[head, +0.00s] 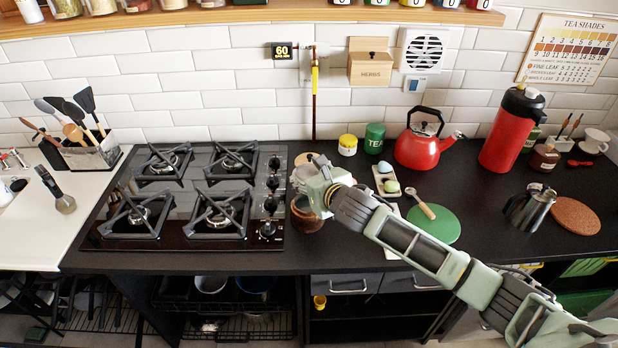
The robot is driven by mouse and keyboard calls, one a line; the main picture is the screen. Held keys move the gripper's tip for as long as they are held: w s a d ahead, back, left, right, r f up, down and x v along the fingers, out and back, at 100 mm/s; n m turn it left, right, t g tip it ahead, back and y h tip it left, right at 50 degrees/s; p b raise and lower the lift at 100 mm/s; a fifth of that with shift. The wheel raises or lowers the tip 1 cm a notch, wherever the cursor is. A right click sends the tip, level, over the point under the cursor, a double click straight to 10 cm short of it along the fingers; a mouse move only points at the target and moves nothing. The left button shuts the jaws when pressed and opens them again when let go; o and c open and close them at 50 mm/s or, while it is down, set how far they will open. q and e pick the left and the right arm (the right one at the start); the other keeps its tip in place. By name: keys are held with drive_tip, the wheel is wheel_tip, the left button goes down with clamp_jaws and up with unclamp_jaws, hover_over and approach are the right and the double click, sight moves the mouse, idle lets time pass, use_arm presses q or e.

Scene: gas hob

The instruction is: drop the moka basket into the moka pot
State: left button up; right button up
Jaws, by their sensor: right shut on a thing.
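My right gripper (310,186) reaches in from the right and is just right of the hob, over or beside a brown round pot (303,216). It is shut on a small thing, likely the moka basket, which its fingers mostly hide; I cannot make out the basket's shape. A silver faceted pot with a dark handle, which looks like the moka pot (527,208), stands at the right of the counter, well apart from the gripper. I cannot see into it. My left gripper is not in view.
The gas hob (180,238) is at the left with bare grates. A red kettle (417,152), a red flask (508,132), a green round mat (434,225) with a spoon, and a cork mat (576,215) are on the black counter. My right arm passes over the counter's front.

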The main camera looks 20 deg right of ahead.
drive_tip(key=shift+f+b, duration=0.65)
drive_tip(key=shift+f, duration=0.1)
drive_tip(key=shift+f+b, duration=0.3)
drive_tip(key=shift+b, duration=0.05)
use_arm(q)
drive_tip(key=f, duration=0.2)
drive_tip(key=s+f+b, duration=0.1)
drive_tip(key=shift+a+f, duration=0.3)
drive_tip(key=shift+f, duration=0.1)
use_arm(e)
wheel_tip(320, 180, down, 4)
drive_tip(key=shift+r, duration=0.2)
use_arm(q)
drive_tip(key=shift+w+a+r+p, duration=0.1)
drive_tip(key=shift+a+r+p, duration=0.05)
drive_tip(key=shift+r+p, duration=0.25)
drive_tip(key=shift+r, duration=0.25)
use_arm(e)
drive_tip(key=shift+f, duration=0.2)
